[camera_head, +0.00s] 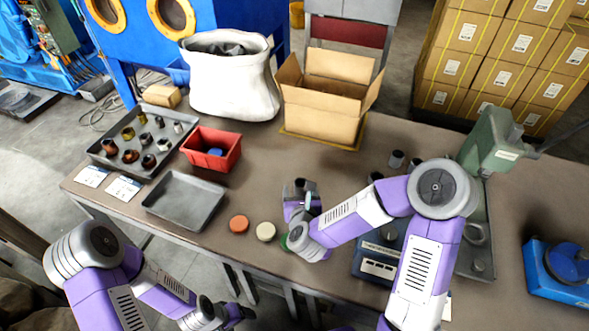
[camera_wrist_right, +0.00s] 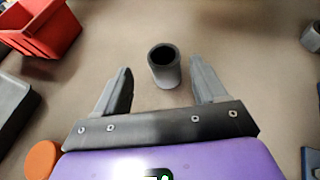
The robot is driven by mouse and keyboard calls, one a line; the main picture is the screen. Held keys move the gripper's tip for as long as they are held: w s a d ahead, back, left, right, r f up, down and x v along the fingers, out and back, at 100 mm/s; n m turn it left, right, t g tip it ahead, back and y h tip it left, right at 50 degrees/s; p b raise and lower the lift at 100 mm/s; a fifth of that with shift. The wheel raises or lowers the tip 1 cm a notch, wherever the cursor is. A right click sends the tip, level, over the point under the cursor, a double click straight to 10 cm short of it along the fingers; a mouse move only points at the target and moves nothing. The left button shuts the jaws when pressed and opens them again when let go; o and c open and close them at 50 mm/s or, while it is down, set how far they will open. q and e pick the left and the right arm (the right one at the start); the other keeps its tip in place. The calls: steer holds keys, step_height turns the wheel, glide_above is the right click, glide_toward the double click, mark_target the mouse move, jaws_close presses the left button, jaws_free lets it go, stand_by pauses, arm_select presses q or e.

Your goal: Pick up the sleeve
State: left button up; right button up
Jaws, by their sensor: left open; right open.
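The sleeve (camera_wrist_right: 164,70) is a short grey hollow tube standing upright on the table, its dark open end facing up. In the right wrist view it stands between and slightly beyond the two fingertips, with gaps on both sides. My right gripper (camera_wrist_right: 161,80) is open and empty. In the head view my right gripper (camera_head: 301,188) is low over the middle of the table and partly hides the sleeve. My left gripper (camera_head: 240,313) is open and low at the bottom, in front of the table edge.
A red bin (camera_head: 227,150), a grey tray (camera_head: 183,212), and orange (camera_head: 239,224) and cream (camera_head: 265,232) discs lie to the left. An open cardboard box (camera_head: 322,122) stands behind. More cylinders (camera_head: 396,160) and a green press (camera_head: 492,145) stand to the right.

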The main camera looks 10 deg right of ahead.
mark_target(300, 182)
steer(key=shift+x, duration=0.8)
steer(key=x, duration=0.1)
steer(key=b+x, duration=0.1)
steer(key=x, duration=0.1)
steer(key=b+x, duration=0.1)
steer(key=shift+d+f, duration=0.15)
steer(key=shift+d, duration=0.2)
steer(key=shift+w+f, duration=0.1)
steer(key=shift+w, duration=0.4)
jaws_close()
